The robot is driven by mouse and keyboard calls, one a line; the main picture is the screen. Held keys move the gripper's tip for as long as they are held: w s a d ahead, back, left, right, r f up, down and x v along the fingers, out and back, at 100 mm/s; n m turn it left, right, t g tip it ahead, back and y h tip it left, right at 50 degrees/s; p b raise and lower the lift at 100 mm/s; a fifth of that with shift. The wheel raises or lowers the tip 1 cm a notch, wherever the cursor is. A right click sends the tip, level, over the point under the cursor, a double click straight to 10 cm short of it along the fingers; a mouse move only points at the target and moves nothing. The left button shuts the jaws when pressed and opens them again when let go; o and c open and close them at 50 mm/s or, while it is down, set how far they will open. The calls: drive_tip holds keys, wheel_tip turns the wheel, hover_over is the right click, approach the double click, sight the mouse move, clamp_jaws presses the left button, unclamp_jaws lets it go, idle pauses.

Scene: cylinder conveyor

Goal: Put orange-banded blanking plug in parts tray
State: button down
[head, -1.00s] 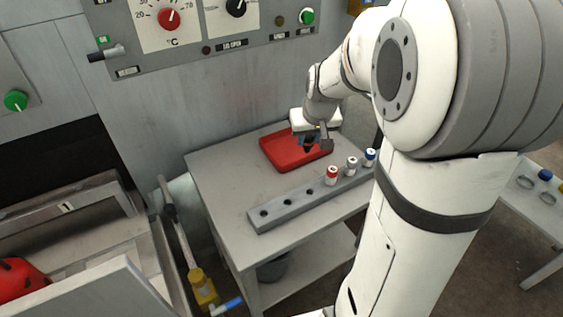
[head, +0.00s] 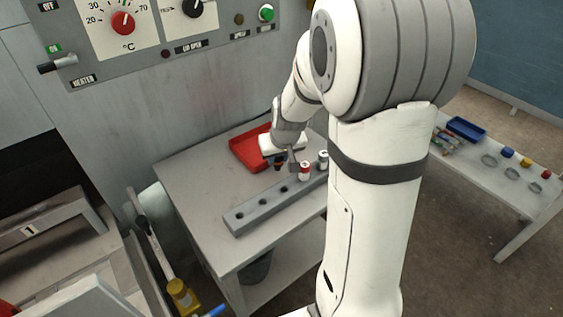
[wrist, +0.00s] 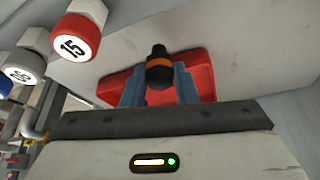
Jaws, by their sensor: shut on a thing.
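The orange-banded blanking plug (wrist: 159,68) is black with an orange ring, and my gripper (wrist: 160,88) is shut on it between two blue-grey fingers. In the head view my gripper (head: 279,164) hangs between the red tray (head: 243,152) and the grey rack, with the plug small and dark at its tip. The red tray also shows in the wrist view (wrist: 203,78), behind the plug and fingers. The plug is apart from the tray floor as far as I can see; its exact height is unclear.
The grey rack (head: 250,214) has empty holes at its near end. A red-capped cylinder (head: 304,171) and a white-capped one (head: 323,158) stand close to my gripper. A side table at right holds a blue tray (head: 466,129). The control panel wall stands behind.

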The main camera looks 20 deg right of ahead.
wheel_tip(320, 180, down, 2)
drive_tip(key=shift+f, duration=0.15)
drive_tip(key=c, duration=1.6)
unclamp_jaws()
drive_tip(key=shift+f+b, duration=0.1)
drive_tip(key=shift+b, duration=0.2)
drive_tip(key=o, duration=0.5)
drive_tip(key=shift+c, duration=0.2)
